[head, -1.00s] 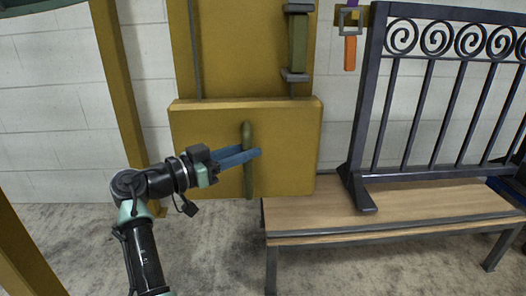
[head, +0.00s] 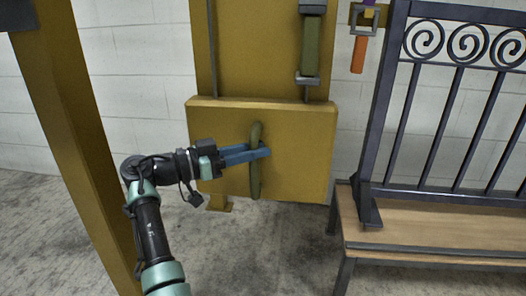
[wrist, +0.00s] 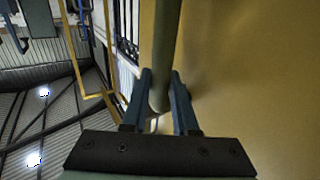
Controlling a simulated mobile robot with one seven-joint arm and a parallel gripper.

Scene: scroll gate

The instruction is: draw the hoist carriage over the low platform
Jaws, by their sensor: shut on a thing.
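The hoist carriage appears to be the yellow block (head: 300,150) with an upright olive bar handle (head: 255,185) on its face, below a yellow panel with rails. My gripper (head: 262,152) is shut on this handle in the head view. In the wrist view my gripper (wrist: 160,95) has its two blue fingers either side of the olive handle (wrist: 166,40), beside the yellow face (wrist: 250,90). The low platform (head: 435,232), with a wooden top and dark legs, stands to the right; the block is left of its near end in the picture.
A dark scrollwork gate (head: 455,100) stands on the platform. An orange rod (head: 358,55) hangs beside its top left. A yellow post (head: 80,130) rises at left. The concrete floor (head: 265,250) below the block is clear.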

